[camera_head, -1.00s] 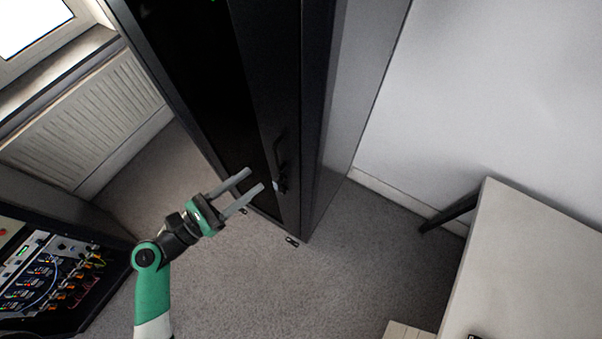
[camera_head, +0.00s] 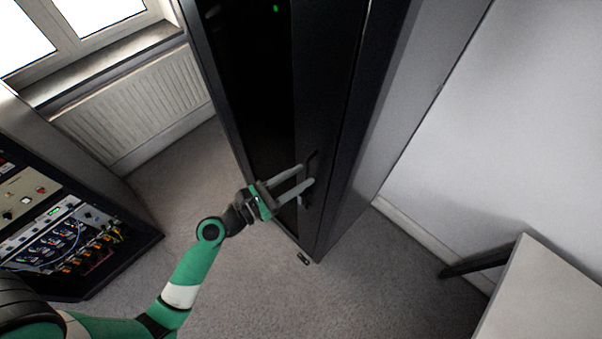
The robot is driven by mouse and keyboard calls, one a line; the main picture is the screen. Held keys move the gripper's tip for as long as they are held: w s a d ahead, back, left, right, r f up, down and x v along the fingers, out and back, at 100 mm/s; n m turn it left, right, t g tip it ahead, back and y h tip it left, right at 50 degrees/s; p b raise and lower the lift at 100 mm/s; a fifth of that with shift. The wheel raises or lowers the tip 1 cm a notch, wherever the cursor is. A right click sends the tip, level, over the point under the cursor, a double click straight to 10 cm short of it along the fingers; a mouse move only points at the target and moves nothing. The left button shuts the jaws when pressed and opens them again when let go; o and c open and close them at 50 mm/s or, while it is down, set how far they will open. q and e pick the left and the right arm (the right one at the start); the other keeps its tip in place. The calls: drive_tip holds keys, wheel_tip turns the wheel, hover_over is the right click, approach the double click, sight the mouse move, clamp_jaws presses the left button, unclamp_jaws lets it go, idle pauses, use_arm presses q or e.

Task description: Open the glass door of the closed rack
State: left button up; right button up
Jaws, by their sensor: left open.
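The closed rack (camera_head: 365,130) is a tall black cabinet in the middle of the head view. Its dark glass door (camera_head: 255,95) faces left and looks shut. A black door handle (camera_head: 309,178) sits on the door's right edge strip. My left gripper (camera_head: 307,178) is open, with its two grey fingertips at the handle, one higher and one lower. I cannot tell whether they touch it. The fingers hide part of the handle. My right gripper is not in view.
An open equipment rack (camera_head: 70,240) with cables stands at the left. A radiator (camera_head: 140,105) is under the window. A white table (camera_head: 545,295) stands at the lower right.

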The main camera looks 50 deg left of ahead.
use_arm(q)
drive_tip(key=shift+w, duration=0.4)
clamp_jaws()
idle(1.2)
